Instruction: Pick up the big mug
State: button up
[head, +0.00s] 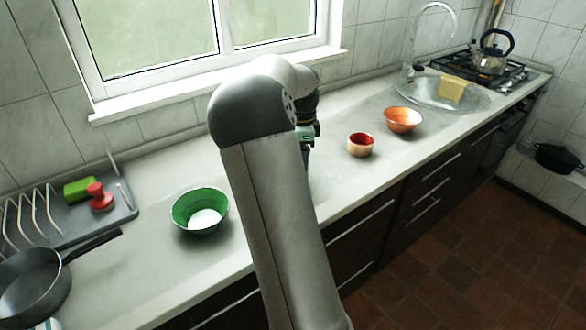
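A red-and-cream cup (361,146) stands upright on the counter, right of my arm in the head view. No handle shows on it, and I cannot tell whether it is the big mug. No other mug shows clearly; my arm covers part of the counter. My gripper (308,138) is mostly hidden behind my arm, left of the cup and apart from it. Its fingertips and anything between them cannot be made out.
An orange bowl (403,120) stands right of the cup, before the sink (425,91). A green bowl (200,211) is left of my arm. A grey drying tray (122,208) and a dark pan (33,290) are farther left. A kettle (490,57) stands on the stove.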

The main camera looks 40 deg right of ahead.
notch_tip(320, 180, down, 9)
jog(key=shift+d+r+p, duration=0.15)
jog(key=shift+p, duration=0.3)
jog(key=shift+r, duration=0.1)
grip_shut()
